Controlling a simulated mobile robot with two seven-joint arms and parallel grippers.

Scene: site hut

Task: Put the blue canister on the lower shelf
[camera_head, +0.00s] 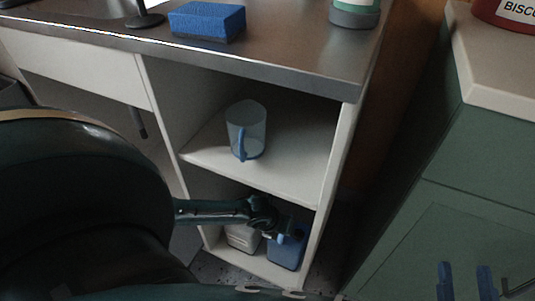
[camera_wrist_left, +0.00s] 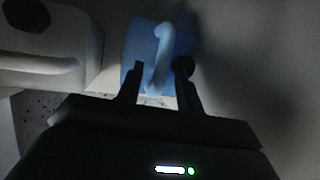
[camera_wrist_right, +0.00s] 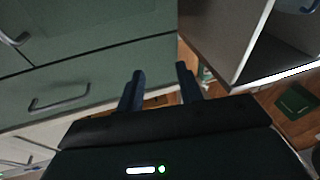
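The blue canister (camera_head: 287,252) stands on the lower shelf (camera_head: 262,267) of the open cabinet, right of a white canister (camera_head: 243,237). In the left wrist view, the blue canister (camera_wrist_left: 139,45) shows a paler blue handle between the finger lines. My left gripper (camera_head: 279,233) reaches into the lower compartment at the top of the blue canister. Its fingers (camera_wrist_left: 158,82) are apart on either side of the handle, with no clear contact. My right gripper (camera_head: 466,281) is open and empty, low at the right in front of green drawers; it also shows in the right wrist view (camera_wrist_right: 159,82).
A clear jug with a blue handle (camera_head: 246,130) stands on the upper shelf (camera_head: 205,150). The counter above holds a blue sponge (camera_head: 207,21) and a green-and-white container (camera_head: 354,12). The cabinet's right side panel (camera_head: 325,190) is close to my left gripper.

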